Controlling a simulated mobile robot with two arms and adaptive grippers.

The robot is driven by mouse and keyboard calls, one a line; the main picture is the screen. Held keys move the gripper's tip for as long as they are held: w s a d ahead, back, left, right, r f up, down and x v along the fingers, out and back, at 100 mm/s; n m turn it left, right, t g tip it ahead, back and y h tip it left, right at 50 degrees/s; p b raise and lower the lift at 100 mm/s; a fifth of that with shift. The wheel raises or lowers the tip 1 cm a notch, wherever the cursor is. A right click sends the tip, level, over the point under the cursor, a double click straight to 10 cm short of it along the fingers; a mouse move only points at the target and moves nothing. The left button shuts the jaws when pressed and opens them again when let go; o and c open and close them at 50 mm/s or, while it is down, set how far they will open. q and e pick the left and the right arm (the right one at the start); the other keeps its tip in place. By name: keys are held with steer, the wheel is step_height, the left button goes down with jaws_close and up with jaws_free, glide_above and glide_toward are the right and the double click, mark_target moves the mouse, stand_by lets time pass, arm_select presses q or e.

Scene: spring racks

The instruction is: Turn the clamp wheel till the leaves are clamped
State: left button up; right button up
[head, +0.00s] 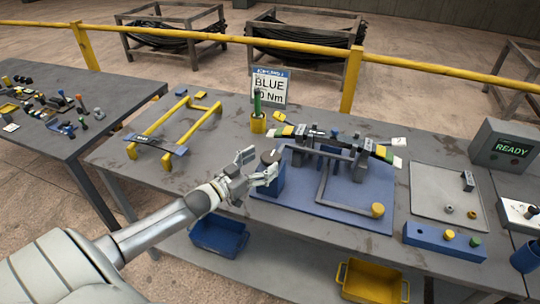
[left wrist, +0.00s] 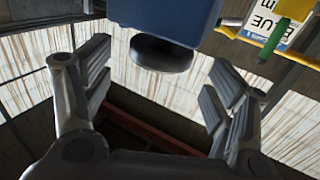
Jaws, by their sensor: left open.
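My left gripper (head: 257,167) is open and empty at the left edge of the blue fixture plate (head: 300,207). A dark round wheel (head: 269,157), which looks like the clamp wheel, tops a blue block (head: 273,182) beside the fingers. In the left wrist view the dark wheel (left wrist: 161,53) shows below the blue block (left wrist: 165,18), between and beyond the two open fingers (left wrist: 155,95); I see no contact. The dark leaves (head: 330,139) lie across grey uprights on the plate; how tightly they sit cannot be told. My right gripper is not in view.
A grey bent bar with a yellow knob (head: 377,210) reaches over the plate. A yellow frame (head: 175,125) is at left. A box (head: 505,146) reading READY stands at right.

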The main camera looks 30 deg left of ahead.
mark_target(263, 162)
arm_select(q)
steer(key=shift+x, duration=1.95)
steer(key=shift+c, duration=0.4)
steer(key=c, duration=0.9)
